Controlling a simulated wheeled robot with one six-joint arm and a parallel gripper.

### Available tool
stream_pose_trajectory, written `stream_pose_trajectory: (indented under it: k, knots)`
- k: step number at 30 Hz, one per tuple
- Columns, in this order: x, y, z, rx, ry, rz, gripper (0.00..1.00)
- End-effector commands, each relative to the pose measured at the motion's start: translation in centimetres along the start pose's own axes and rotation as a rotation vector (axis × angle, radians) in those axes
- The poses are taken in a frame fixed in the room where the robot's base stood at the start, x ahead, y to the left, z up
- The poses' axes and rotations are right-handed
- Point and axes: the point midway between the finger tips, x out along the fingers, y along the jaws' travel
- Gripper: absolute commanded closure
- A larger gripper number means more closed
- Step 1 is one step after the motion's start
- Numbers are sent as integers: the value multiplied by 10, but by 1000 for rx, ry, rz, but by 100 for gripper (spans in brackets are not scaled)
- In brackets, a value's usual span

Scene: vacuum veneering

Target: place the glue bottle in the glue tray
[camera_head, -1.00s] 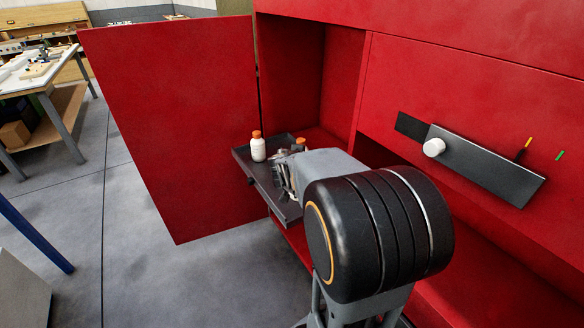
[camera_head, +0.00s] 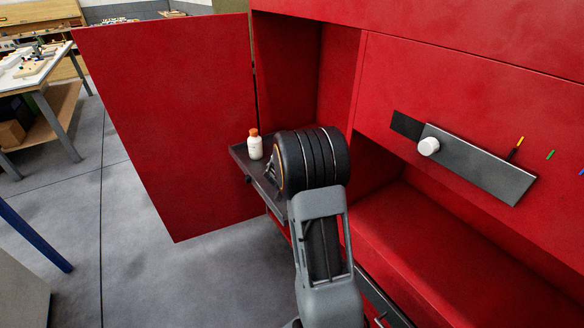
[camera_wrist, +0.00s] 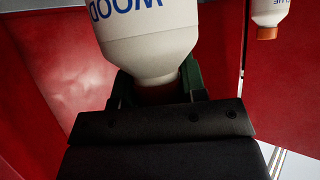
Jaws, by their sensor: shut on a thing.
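My gripper (camera_wrist: 158,94) is shut on a white glue bottle (camera_wrist: 148,45) with blue lettering in the wrist view. The fingers are around its neck, by the orange-brown cap. The bottle's far end is cut off by the top of the picture. In the head view, my black wrist hides the gripper and this bottle. The dark glue tray (camera_head: 238,157) juts from the red cabinet, with its right part behind my wrist. Whether the held bottle touches the tray cannot be seen.
A second white bottle (camera_head: 255,148) with an orange cap stands on the tray, left of my wrist; it also shows in the wrist view (camera_wrist: 268,12). An open red door (camera_head: 170,130) stands to the left. The red cabinet (camera_head: 460,90) borders the right.

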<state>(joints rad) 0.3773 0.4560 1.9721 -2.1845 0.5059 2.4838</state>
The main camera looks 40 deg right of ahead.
Motion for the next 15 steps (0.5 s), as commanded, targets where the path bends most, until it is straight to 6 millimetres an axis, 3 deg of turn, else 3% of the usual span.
stream_pose_trajectory:
  k: [15]
  knots:
    - [4, 0, 7, 1, 4, -1, 100]
